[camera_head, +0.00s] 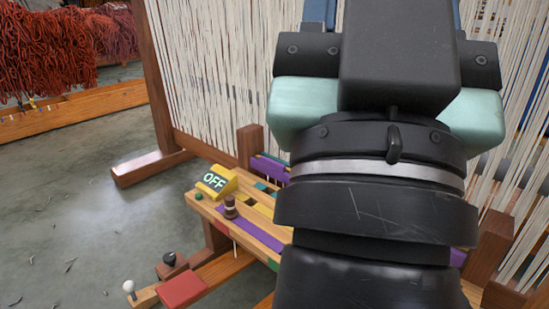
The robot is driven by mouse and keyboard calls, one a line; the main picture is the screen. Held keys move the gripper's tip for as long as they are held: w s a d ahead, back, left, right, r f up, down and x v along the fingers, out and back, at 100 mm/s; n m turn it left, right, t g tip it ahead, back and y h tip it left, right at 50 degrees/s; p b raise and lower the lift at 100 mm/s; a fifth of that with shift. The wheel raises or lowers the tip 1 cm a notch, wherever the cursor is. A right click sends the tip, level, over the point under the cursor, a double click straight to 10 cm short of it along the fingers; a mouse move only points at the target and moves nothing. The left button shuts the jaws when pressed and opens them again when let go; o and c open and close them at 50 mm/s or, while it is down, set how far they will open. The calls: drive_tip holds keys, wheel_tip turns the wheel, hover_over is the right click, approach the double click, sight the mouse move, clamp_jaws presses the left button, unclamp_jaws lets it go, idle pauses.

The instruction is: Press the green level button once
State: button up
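A small round green button (198,197) sits at the left end of a wooden panel (262,223), just left of a yellow-framed display (215,182) reading "OFF". Other green pieces show on the panel, one near its back edge and one at its front edge. My gripper (398,55) is at the top right of the picture, seen from behind, in black and pale teal, well right of the button. My arm and gripper hide the right part of the panel. The fingertips are not clearly visible, so its opening cannot be told.
A dark brown knob (230,207) stands on the panel beside a purple strip. In front are a red pad (183,289), a white-topped lever (129,287) and a black knob (169,259). A wooden loom with white threads (215,70) rises behind. Red wool (60,50) hangs at far left.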

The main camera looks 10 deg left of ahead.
clamp_jaws()
idle(1.5)
